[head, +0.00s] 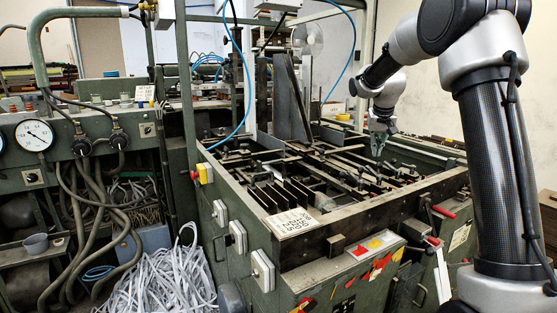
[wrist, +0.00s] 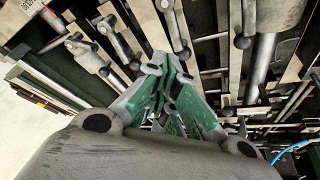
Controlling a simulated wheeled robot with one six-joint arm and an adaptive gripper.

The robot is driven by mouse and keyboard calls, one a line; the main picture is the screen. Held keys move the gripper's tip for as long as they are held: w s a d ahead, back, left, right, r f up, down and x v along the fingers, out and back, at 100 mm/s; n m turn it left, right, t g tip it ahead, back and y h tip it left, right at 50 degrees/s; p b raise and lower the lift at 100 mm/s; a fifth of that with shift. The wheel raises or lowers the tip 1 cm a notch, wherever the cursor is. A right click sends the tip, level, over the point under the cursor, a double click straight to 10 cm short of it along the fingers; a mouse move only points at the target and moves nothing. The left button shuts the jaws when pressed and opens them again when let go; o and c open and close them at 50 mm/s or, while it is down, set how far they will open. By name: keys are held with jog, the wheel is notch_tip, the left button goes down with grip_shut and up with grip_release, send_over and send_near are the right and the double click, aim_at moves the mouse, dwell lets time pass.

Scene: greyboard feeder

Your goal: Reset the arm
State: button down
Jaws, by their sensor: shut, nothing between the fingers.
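My arm reaches in from the right in the head view and bends down over the feeder. My gripper (head: 378,146) hangs above the right part of the feeder bed (head: 320,172), fingers pointing down. In the wrist view my gripper (wrist: 168,75) shows green-padded fingers closed together with nothing between them. Below it are metal rods, clamps with dark ball knobs and slotted bars. The exact gap between the fingertips and the bars is hard to judge.
The green machine frame (head: 235,215) surrounds the bed. Upright metal plates (head: 290,100) and a blue hose (head: 248,80) rise at its back. A gauge panel (head: 34,135) stands at left, above grey strips (head: 170,280) heaped on the floor. A paper label (head: 291,222) lies at the front corner.

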jog(key=s+f+n+g, duration=0.1)
jog(key=s+f+g, duration=0.1)
jog(key=s+f, duration=0.35)
jog(key=s+a+r, duration=0.1)
jog(key=s+r, duration=0.1)
jog(key=s, duration=1.1)
jog(key=s+a+r+n+t+y, duration=0.1)
jog(key=s+a+r, duration=0.1)
jog(key=s, duration=1)
jog(key=s+a+r+n+t, duration=0.1)
jog(key=s+a+r, duration=0.1)
jog(key=s, duration=1.1)
jog(key=shift+s+a+r+y, duration=0.25)
jog(key=shift+s+r+y, duration=0.05)
jog(key=shift+r, duration=0.05)
